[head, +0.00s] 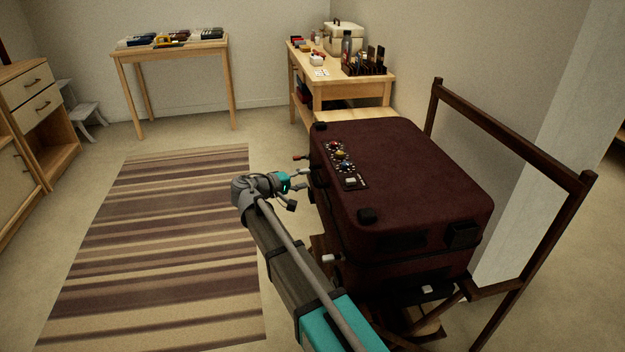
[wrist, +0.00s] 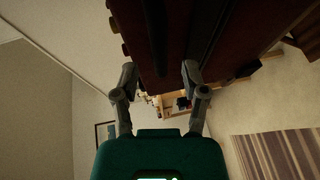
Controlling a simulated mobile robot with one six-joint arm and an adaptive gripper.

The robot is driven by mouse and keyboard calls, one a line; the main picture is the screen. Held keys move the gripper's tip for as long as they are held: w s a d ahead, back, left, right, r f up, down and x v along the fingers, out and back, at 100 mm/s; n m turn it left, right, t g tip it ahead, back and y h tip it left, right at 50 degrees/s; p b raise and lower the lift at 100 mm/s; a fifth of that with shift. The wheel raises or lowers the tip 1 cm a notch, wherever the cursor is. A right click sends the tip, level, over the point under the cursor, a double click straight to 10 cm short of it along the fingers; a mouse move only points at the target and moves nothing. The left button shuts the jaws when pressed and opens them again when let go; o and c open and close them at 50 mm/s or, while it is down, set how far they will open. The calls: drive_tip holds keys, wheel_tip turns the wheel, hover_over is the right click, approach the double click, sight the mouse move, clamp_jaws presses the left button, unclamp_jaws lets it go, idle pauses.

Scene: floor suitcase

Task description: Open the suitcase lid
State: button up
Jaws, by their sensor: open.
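The suitcase (head: 420,185) is dark maroon with black corner pieces. It rests on a dark wooden folding stand, and its lid looks shut. A small panel with coloured knobs (head: 343,162) lies on top near its left edge. My gripper (head: 300,186) is at the suitcase's left side, close to its upper edge. In the wrist view the two fingers of my gripper (wrist: 158,82) are spread apart, with the dark red suitcase (wrist: 190,35) ahead of and above them. Nothing is held between the fingers. Whether a finger touches the suitcase I cannot tell.
The stand's dark wooden frame (head: 520,150) rises at the suitcase's right, near the wall. A striped rug (head: 165,240) covers clear floor at left. A wooden workbench (head: 345,92) with tools stands behind, a small table (head: 170,50) at the back, and drawers (head: 35,110) at far left.

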sight(313, 174)
drive_tip(key=shift+x, duration=1.95)
drive_tip(key=shift+c, duration=0.2)
clamp_jaws()
